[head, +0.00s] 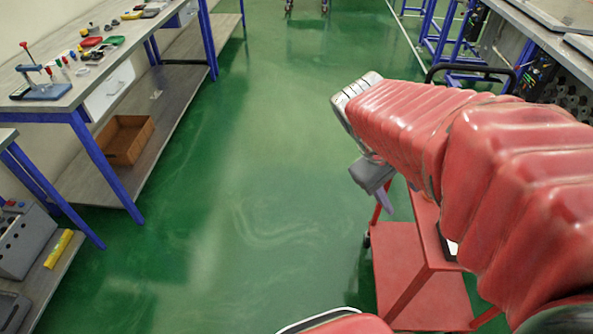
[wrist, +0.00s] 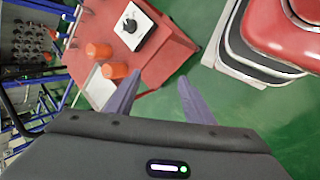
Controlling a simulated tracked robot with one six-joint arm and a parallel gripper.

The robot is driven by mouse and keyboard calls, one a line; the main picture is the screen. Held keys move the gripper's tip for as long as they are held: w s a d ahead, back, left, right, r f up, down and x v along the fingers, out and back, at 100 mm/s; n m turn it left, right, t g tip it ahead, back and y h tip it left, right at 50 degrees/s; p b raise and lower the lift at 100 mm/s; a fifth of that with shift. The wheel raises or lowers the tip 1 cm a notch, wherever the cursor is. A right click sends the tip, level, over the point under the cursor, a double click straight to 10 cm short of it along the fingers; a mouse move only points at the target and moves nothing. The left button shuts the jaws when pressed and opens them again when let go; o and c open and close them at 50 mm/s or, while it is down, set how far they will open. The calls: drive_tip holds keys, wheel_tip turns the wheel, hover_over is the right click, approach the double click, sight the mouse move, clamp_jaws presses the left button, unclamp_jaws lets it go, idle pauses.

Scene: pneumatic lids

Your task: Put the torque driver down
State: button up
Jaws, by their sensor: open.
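My gripper (head: 378,190) hangs beside the red cart in the head view. In the wrist view its two purple-grey fingers (wrist: 160,79) are spread apart with nothing between them. I cannot make out the torque driver in either view. The red cart (wrist: 172,52) carries two orange cylinders and a white square plate with a black knob (wrist: 130,25). The nearer orange cylinder (wrist: 114,70) is close to one fingertip in the picture; I cannot tell the gap. In the head view my arm hides most of the cart top.
The cart's lower red shelf (head: 415,290) shows below my arm. A workbench (head: 95,62) with small tools stands at the left, with a brown open box (head: 125,138) on its lower shelf. Another bench (head: 545,30) is at the right. The green floor between is clear.

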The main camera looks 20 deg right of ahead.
drive_tip(key=a+r+m+t+y, duration=0.1)
drive_tip(key=a+r+t+y, duration=0.1)
drive_tip(key=a, duration=0.7)
drive_tip(key=a+r+m+t+y, duration=0.1)
drive_tip(key=a+r+t+y, duration=0.1)
drive_tip(key=a, duration=0.8)
drive_tip(key=shift+a+t+y, duration=0.15)
drive_tip(key=shift+t+y, duration=0.65)
drive_tip(key=shift+t, duration=0.4)
